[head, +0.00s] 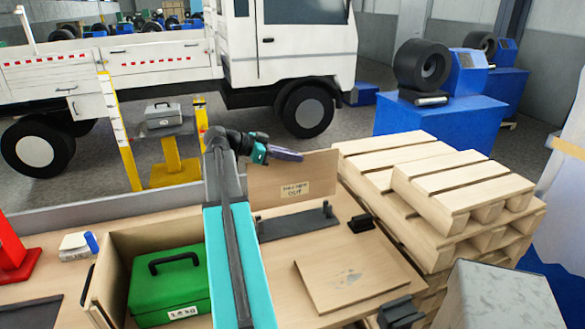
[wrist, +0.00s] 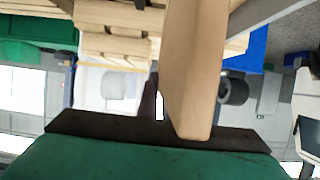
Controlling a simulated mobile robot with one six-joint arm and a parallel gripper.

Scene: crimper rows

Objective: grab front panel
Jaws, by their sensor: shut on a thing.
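The front panel (head: 292,180) is a tan wooden board with a small paper label. It stands upright behind a dark slotted rail on the bench; I cannot tell whether its lower edge touches the bench. My gripper (head: 292,155) is at the panel's top edge, shut on it. In the wrist view the panel (wrist: 192,65) runs edge-on between my dark jaws, and my green gripper body fills the bottom. A second wooden panel (head: 345,278) lies flat on the bench, apart from my gripper.
An open wooden box (head: 108,282) with a green cash box (head: 168,285) stands at the left. The dark rail (head: 290,225) and small dark clamps (head: 360,223) sit on the bench. Stacked pallets (head: 455,190) crowd the right side; a grey block (head: 497,295) stands front right.

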